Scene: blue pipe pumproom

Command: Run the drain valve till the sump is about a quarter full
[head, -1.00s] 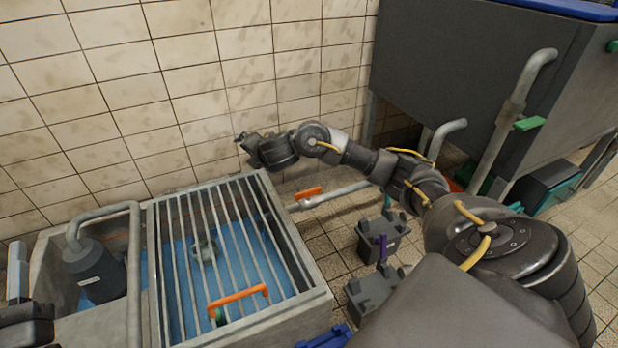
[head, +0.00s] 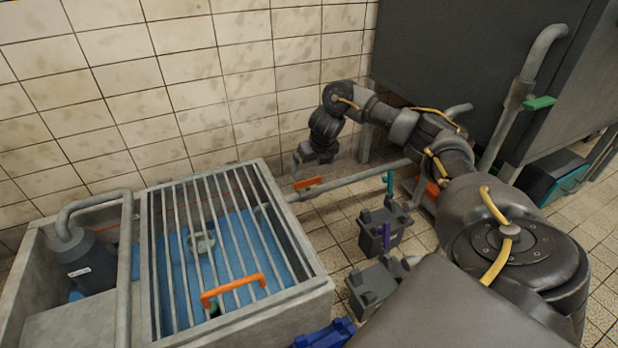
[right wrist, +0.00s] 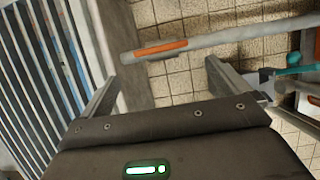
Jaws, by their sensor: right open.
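The drain valve's orange lever (head: 307,183) sits on the grey pipe (head: 350,180) that runs into the sump's right wall. The lever lies roughly along the pipe; it also shows in the right wrist view (right wrist: 160,48). The sump (head: 318,287) is a concrete tank under a barred grate with an orange handle (head: 233,290). Blue shows below the bars, with a pale round thing (head: 202,242) in it; I cannot tell the water level. My right gripper (head: 299,168) is open and empty, just above and behind the lever; its fingers (right wrist: 158,85) stand apart. My left gripper is not in view.
A dark pump (head: 88,262) and bent pipe stand in the sump's left bay. Grey containers with a purple (head: 386,236) and a teal handle stand on the floor right of the sump. A large dark tank (head: 470,70) with a green-handled pipe (head: 539,103) fills the back right.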

